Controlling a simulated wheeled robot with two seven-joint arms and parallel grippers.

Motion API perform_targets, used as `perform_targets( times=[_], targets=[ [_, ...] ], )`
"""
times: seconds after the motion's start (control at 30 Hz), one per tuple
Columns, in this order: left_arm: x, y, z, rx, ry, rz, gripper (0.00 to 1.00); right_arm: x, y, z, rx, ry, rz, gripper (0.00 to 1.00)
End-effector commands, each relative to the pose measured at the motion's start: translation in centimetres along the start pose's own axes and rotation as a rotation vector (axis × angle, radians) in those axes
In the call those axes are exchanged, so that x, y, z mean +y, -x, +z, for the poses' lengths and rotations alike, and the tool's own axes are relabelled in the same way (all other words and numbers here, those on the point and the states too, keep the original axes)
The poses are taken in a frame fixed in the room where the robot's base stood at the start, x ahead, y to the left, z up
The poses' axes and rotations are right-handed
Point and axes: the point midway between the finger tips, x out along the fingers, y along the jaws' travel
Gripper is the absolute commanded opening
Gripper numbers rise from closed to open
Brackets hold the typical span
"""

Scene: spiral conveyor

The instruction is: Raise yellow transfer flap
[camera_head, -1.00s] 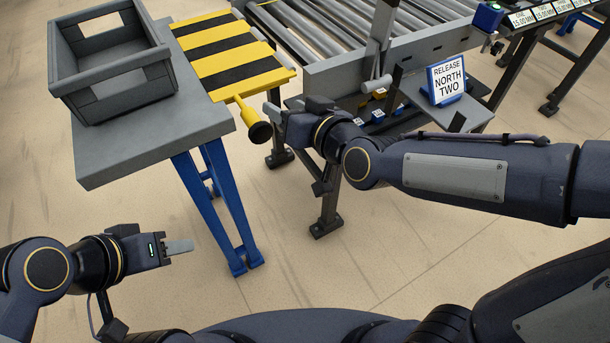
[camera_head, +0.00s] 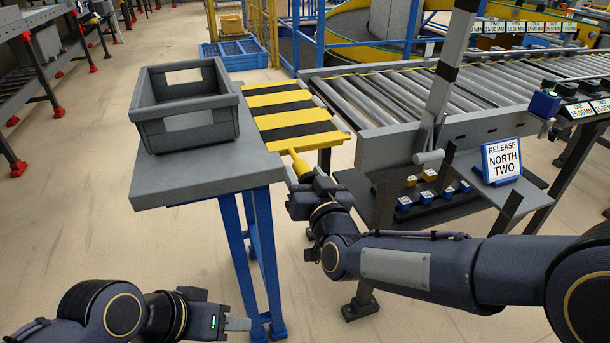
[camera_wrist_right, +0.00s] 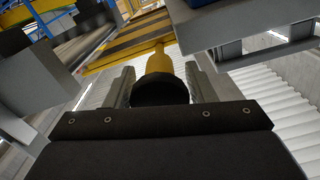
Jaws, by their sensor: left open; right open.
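The yellow transfer flap (camera_head: 292,101) with black stripes lies about level between the grey table and the roller conveyor. Its yellow handle (camera_head: 299,163) sticks out from the near edge. My right gripper (camera_head: 300,187) is at the handle's end and hides the knob in the head view. In the right wrist view, the handle's black knob (camera_wrist_right: 160,90) sits between the two open fingers of my right gripper (camera_wrist_right: 160,85), with no clear grip. The flap also shows there beyond the handle (camera_wrist_right: 130,45). My left gripper (camera_head: 238,323) is open and empty, low at the front, away from the flap.
A grey bin (camera_head: 186,105) stands on the grey table (camera_head: 200,178) left of the flap. The roller conveyor (camera_head: 400,100) with an upright post (camera_head: 446,80) is to the right. A "RELEASE NORTH TWO" sign (camera_head: 501,160) stands near my right forearm.

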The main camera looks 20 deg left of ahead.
Motion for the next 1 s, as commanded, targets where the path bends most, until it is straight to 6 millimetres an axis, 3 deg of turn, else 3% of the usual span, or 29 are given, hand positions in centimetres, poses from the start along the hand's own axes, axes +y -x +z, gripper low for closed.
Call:
perform_targets(
  times=[0.37, 0.73, 1.0],
  targets=[
    [-0.01, -0.03, 0.03, 0.000, 0.000, 0.000, 0.43, 0.05, -0.79, 0.02, -0.001, 0.000, 0.001, 0.50],
    [-0.01, -0.04, 0.03, 0.000, 0.000, 0.000, 0.43, 0.05, -0.76, 0.00, -0.001, 0.000, 0.001, 0.01],
    [-0.01, -0.04, 0.03, 0.000, 0.000, 0.000, 0.43, 0.01, -0.76, -0.14, 0.000, -0.008, 0.000, 0.00]
  ],
)
